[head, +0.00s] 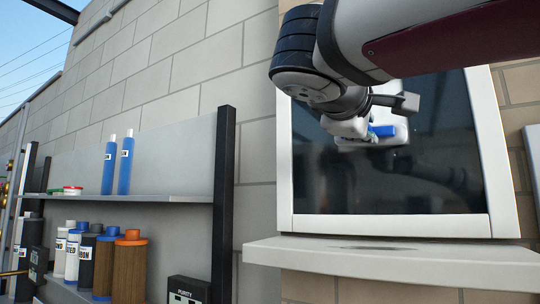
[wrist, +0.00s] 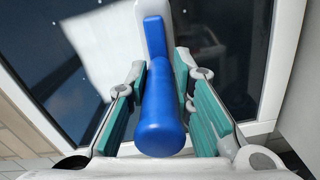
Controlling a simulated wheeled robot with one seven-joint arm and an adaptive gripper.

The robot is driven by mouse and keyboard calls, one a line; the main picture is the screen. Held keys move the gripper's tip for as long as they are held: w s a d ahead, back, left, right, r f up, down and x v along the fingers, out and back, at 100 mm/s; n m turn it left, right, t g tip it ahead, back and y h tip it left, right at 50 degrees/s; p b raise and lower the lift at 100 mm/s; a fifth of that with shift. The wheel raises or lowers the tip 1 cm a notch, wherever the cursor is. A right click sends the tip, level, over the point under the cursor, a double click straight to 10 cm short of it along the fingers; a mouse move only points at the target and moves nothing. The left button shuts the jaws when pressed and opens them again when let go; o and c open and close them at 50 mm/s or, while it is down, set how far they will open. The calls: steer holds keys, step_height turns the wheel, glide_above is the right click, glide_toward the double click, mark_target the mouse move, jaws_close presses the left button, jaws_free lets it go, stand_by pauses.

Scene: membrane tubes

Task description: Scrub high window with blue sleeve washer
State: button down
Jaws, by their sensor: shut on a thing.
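The window (head: 445,150) has dark glass in a white frame, set in the block wall. The washer shows its blue handle (wrist: 160,110) in the wrist view, with a pale head (wrist: 120,45) beyond it close to the glass. In the head view the blue part (head: 382,130) shows beneath my arm. My gripper (wrist: 160,100) has its green-padded fingers on both sides of the blue handle and is shut on it. I cannot tell whether the head touches the glass. The sleeve's far face is hidden, and no blue sleeve can be made out.
A white sill (head: 390,258) juts out below the window. On the left, a grey shelf (head: 165,198) holds two blue tubes (head: 125,165), with several capped cartridges (head: 130,265) below. A dark post (head: 223,200) stands at the shelf's right end. The wall between post and window is bare.

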steer(key=shift+r, duration=0.2)
steer(key=shift+r+p, duration=1.2)
steer(key=shift+r, duration=0.15)
steer(key=shift+r+p, duration=1.15)
steer(key=shift+r, duration=0.3)
steer(key=shift+r+p, duration=1.2)
steer(key=shift+r, duration=0.2)
step_height(320, 180, up, 3)
steer(key=shift+f+p, duration=0.1)
steer(key=shift+p, duration=1.15)
